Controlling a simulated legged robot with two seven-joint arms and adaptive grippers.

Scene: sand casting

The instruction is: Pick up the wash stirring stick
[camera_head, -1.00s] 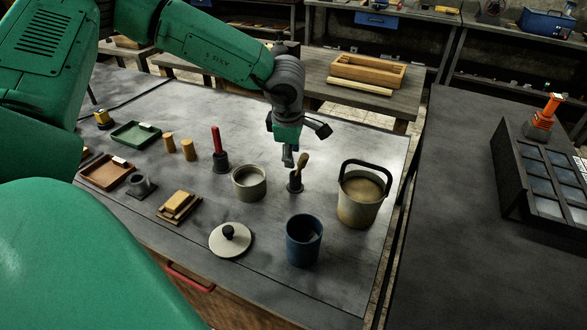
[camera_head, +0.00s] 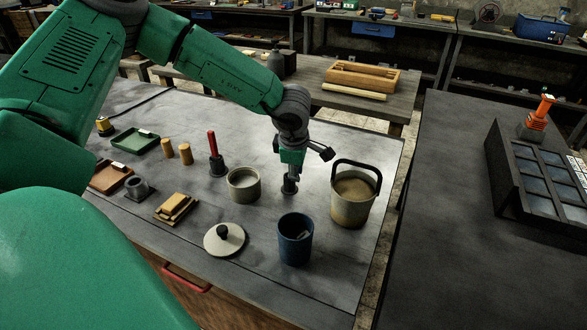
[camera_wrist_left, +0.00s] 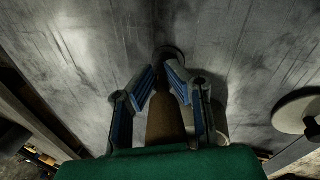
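A brown wooden handle (camera_wrist_left: 165,122), apparently the stirring stick, stands upright in a small dark round holder (camera_head: 289,188) on the grey table. In the head view my left gripper (camera_head: 290,176) is directly over this holder and hides most of the stick. In the left wrist view the two blue-padded fingers (camera_wrist_left: 160,80) are on either side of the handle. A gap shows beside its thicker part, so the fingers look open around it; contact near the tips is unclear. My right gripper is not in view.
A grey pot (camera_head: 243,185) stands close left of the holder and a tan bucket (camera_head: 350,208) with a dark handle close right. A blue cup (camera_head: 295,241) and a pale lid (camera_head: 222,242) are in front. A red-handled tool (camera_head: 214,150) stands further left.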

